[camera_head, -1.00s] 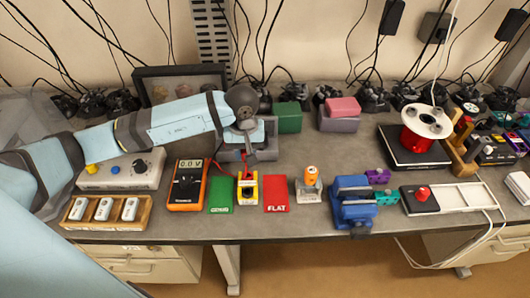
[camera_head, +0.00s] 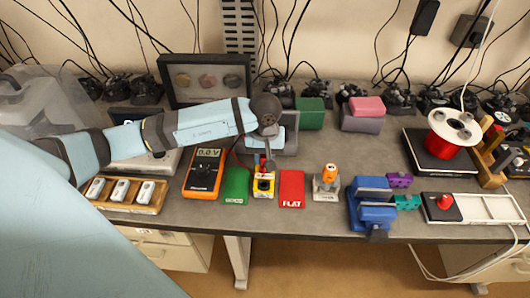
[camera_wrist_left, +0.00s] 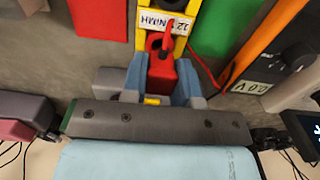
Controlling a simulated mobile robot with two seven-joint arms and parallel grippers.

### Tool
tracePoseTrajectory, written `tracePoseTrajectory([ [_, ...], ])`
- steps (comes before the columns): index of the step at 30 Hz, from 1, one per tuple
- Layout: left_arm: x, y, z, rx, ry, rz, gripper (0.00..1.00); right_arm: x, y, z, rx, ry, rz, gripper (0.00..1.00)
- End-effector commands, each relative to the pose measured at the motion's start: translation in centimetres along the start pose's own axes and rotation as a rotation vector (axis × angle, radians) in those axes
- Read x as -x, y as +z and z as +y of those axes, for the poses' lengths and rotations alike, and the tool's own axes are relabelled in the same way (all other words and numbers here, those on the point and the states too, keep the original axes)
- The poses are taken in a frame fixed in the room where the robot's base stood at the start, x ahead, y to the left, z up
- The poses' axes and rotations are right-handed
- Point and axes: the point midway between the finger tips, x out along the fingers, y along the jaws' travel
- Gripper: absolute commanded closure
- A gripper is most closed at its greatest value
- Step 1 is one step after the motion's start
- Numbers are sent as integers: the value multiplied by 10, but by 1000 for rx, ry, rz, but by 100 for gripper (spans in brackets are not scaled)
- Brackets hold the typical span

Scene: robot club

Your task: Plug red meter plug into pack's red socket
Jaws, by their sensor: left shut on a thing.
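The yellow battery pack (camera_head: 263,194) stands upright on the bench between a green mat and a red mat. In the left wrist view its white-labelled yellow body (camera_wrist_left: 177,46) is at the top centre. My left gripper (camera_head: 262,163) points down at the pack's back side. In the left wrist view its blue-grey fingers (camera_wrist_left: 160,92) are shut on the red meter plug (camera_wrist_left: 161,74). The plug lies right against or over the pack; whether it is in the socket I cannot tell. The orange meter (camera_head: 203,174) reads 0.0 V. My right gripper is not in view.
The green mat (camera_head: 236,186) and red FLAT mat (camera_head: 291,189) flank the pack closely. A grey stand with an orange cell (camera_head: 329,173) and a blue vise (camera_head: 371,203) are to the right. A red lead (camera_wrist_left: 203,65) runs beside the plug.

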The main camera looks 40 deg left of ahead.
Motion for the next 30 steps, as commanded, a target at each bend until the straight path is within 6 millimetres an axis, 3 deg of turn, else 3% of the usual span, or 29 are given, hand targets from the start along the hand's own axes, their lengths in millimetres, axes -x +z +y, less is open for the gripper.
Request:
tracePoseTrajectory([
  [30,-7,0,0,1,1,1,93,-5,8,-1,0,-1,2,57],
])
